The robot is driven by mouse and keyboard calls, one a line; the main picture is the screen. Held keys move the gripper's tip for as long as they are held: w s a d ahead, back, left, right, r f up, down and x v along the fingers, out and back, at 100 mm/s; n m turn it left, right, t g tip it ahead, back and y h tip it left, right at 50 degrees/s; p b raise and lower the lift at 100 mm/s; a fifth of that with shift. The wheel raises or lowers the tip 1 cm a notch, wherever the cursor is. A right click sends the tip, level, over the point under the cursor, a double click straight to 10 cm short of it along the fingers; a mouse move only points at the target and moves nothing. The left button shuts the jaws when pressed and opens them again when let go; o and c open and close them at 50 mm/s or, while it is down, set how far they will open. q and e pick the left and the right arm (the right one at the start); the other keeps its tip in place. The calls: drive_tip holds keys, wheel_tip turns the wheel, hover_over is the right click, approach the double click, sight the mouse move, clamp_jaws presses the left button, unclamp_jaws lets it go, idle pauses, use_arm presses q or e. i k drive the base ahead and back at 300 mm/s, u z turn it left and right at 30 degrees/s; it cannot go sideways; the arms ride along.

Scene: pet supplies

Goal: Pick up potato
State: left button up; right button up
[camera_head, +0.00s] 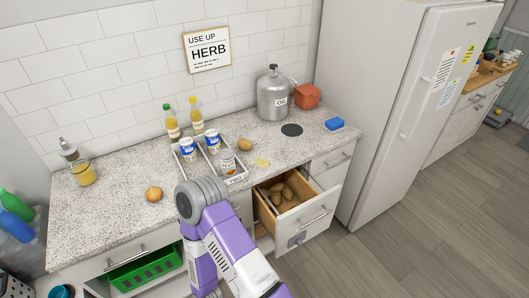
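Several brown potatoes (281,193) lie in an open drawer (310,217) below the counter. A potato-like brown lump (245,144) sits on the counter just right of the divided tray. A rounder orange-brown item (153,194) sits on the counter at the left; I cannot tell if it is a potato or an onion. One of my arms, purple and grey, rises from the bottom middle, in front of the counter and left of the open drawer. Neither gripper shows in this view.
A green crate (145,269) is below left. A white fridge (390,90) stands right.

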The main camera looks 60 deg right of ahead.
sight(244, 144)
drive_tip(key=z, duration=1.1)
